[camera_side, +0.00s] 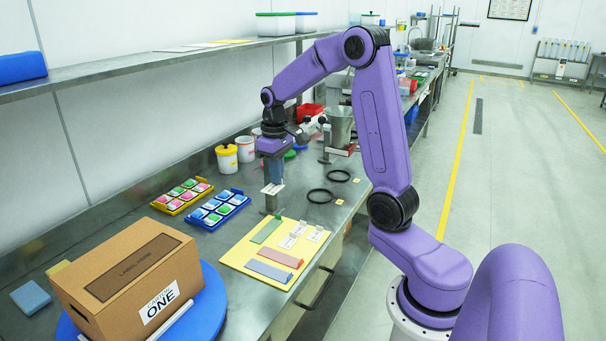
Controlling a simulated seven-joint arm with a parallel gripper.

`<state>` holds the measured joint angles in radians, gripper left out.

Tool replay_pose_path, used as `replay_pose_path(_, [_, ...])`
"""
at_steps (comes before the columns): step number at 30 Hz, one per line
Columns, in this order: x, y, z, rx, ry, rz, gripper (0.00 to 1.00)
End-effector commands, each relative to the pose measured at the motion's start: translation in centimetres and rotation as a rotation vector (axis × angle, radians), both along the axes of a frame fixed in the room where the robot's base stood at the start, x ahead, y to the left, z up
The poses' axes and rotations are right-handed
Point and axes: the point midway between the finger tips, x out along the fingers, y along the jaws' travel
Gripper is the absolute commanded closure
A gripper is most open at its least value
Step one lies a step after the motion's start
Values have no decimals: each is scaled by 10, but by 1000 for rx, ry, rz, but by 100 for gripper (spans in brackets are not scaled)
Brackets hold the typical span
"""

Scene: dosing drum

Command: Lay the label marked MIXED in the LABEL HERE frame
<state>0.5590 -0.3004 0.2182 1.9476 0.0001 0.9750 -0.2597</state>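My gripper (273,182) points down above the steel bench, left of the middle of the picture. A small white label (274,189) sits at its fingertips, which look closed on it; its print is too small to read. The LABEL HERE frame (135,266) is a dark-bordered rectangle on top of the brown cardboard box (105,300), at the lower left, well away from my gripper. The frame shows no label in it. Several white labels (299,228) lie on the yellow mat (243,256); I cannot read which is marked MIXED.
Green (266,231), blue and red strips lie on the mat. The box stands on a blue round turntable (208,308). Yellow (182,197) and blue (213,210) trays of coloured blocks, a yellow-lidded tub (227,159) and black rings (320,196) stand around. A shelf runs above the bench.

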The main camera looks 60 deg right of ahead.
Motion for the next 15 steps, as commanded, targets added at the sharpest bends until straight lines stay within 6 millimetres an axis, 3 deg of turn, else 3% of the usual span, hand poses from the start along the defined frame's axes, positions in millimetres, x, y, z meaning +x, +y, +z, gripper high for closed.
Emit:
replay_pose_path(1, [16,19,3,0,-1,10,100])
replay_pose_path(6, [58,78,11,0,0,10,100])
replay_pose_path(15, [104,196,25,1,0,7,100])
